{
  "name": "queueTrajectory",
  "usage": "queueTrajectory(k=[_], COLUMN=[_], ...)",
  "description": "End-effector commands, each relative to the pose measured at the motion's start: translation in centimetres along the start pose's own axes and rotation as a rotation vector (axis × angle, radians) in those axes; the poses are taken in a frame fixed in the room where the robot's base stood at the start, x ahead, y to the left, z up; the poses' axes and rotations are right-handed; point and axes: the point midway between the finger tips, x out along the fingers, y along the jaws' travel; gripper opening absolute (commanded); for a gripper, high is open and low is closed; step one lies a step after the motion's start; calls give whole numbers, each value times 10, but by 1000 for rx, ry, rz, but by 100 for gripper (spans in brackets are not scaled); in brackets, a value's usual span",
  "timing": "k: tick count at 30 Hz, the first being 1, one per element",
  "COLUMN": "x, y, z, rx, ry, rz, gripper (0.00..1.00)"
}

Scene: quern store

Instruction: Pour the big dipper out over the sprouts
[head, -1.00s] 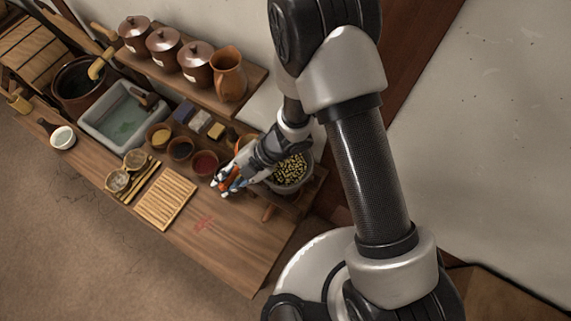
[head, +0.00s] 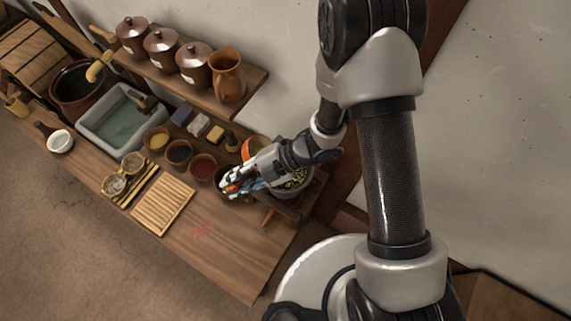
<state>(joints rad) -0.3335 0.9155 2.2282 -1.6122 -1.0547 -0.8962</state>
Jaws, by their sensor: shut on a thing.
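My gripper (head: 236,184) is at the right part of the bench, low beside the round pot of sprouts (head: 296,181). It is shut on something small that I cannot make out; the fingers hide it. The sprouts are yellow-green, and my wrist covers part of the pot. A dipper with a yellow handle (head: 99,66) leans in the dark brown crock (head: 62,98) at the far left. Another wooden handle (head: 146,102) lies over the grey basin. I cannot tell which dipper is the big one.
Small bowls of yellow (head: 157,139), dark and red (head: 203,168) stuff stand left of my gripper. A dark bowl (head: 225,172) is partly under it. An orange bowl (head: 257,147) stands behind. A shelf (head: 247,98) holds lidded jars and a jug (head: 227,76).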

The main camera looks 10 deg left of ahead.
Motion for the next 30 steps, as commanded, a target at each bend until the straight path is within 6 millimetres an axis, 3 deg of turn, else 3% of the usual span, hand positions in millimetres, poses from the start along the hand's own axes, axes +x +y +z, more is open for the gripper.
queueTrajectory(k=[30], x=[-24], y=[-17], z=[6], rx=[-45], ry=[100], rz=[170], gripper=[0])
